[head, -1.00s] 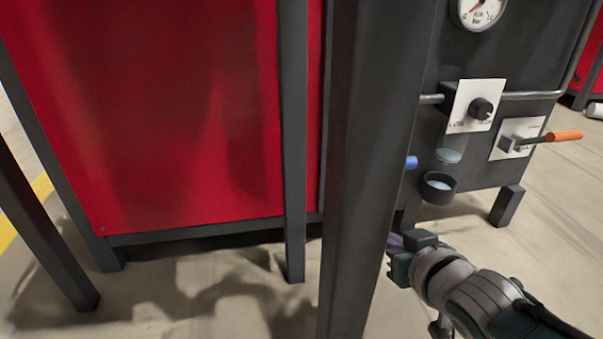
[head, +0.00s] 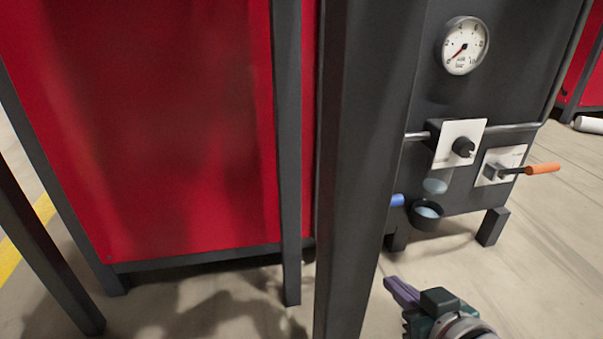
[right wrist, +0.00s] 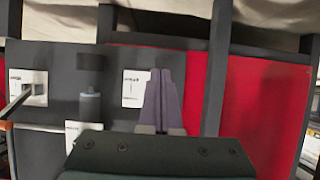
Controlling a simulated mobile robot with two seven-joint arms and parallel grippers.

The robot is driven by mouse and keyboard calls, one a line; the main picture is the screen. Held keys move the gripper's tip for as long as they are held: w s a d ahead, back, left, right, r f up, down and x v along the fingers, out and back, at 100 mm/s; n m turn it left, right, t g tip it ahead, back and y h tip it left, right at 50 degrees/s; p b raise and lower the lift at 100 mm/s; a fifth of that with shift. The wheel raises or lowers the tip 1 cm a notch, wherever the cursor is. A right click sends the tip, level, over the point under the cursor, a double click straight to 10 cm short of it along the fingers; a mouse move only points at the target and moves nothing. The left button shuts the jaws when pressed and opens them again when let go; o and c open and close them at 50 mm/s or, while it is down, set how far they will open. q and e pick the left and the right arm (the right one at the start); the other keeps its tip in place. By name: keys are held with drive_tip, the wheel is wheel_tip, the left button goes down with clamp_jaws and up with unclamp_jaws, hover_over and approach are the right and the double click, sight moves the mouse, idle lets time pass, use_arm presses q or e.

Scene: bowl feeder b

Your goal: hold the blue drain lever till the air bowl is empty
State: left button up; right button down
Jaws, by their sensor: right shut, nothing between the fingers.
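The blue drain lever (head: 397,200) sticks out at the lower left of the dark panel in the head view, partly hidden by a dark post. Just right of it is the air bowl (head: 435,186), a clear part with a pale blue patch. My right gripper (head: 390,284) is shut and empty, its purple fingers pointing up and left. It is below the lever in the picture and apart from it. In the right wrist view the shut fingers (right wrist: 162,78) point at the panel; I cannot make out the blue lever there. My left gripper is not in view.
A black cup (head: 427,215) with pale blue inside is under the bowl. Above are a black knob (head: 463,147) and a round gauge (head: 465,46), needle low. An orange-handled lever (head: 543,168) is to the right. The dark post (head: 362,150) stands left of my gripper.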

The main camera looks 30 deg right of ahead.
drive_tip(key=shift+p+v, duration=0.4)
drive_tip(key=shift+v, duration=0.75)
